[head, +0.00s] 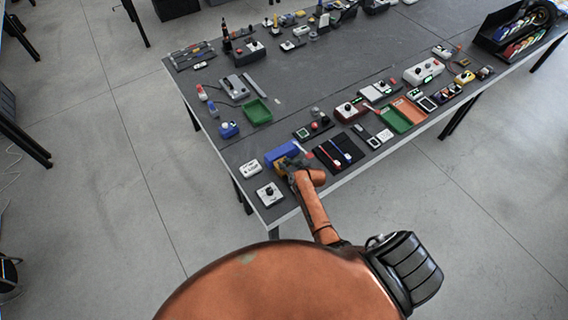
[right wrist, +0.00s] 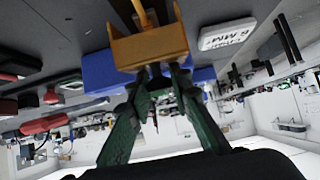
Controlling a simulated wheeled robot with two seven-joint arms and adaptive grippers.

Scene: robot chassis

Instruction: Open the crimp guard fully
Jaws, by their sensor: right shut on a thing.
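The crimp device has a blue body (head: 282,151) near the front left edge of the table, with a yellow-orange guard (head: 280,168) on its near side. In the right wrist view the guard (right wrist: 148,46) is a yellow-orange piece in front of the blue body (right wrist: 98,72). My right gripper (head: 291,164) is at the guard. Its green fingers (right wrist: 158,72) are closed together at the guard's edge, shut on it. The fingers hide part of the blue body, and the guard's exact angle is hard to tell. My left gripper is not in view.
A white labelled box (head: 251,169) stands left of the device, also in the right wrist view (right wrist: 227,33). A grey box with a black knob (head: 269,194) is in front. A black mat (head: 327,163) with red and blue tools lies to the right.

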